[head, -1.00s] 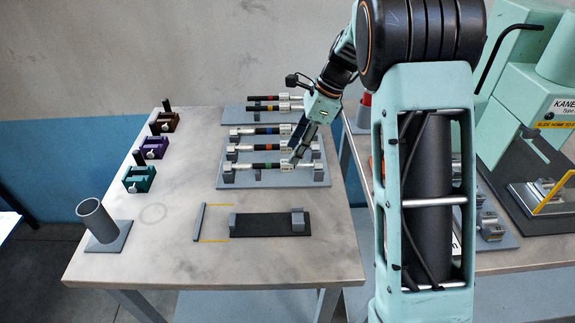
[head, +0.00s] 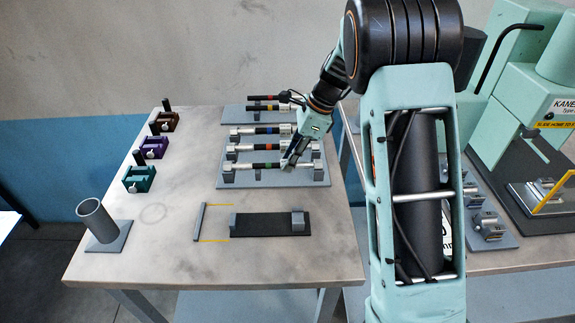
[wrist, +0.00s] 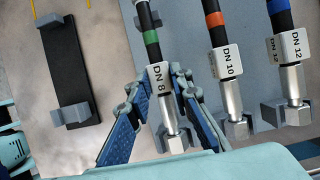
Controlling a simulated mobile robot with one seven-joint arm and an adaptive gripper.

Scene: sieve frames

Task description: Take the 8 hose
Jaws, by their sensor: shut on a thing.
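The 8 hose (head: 259,166) is a dark hose with a green band and metal ends, lying across the front of the hose rack. In the wrist view its tag reads DN 8 (wrist: 158,77), with the green band (wrist: 151,37) above it and a metal fitting below. My gripper (head: 287,166) is at its right end. In the wrist view my gripper (wrist: 160,92) has a blue-padded finger on each side of the hose near the tag, and is shut on it. The hose appears level at its rack place. Part of its right end is hidden by my fingers.
The DN 10 hose (wrist: 218,40) with an orange band lies close beside it, and the DN 12 hose (wrist: 284,30) with a blue band lies beyond. A dark cradle plate (head: 262,224) is nearer on the table. A grey tube holder (head: 98,220) stands front left.

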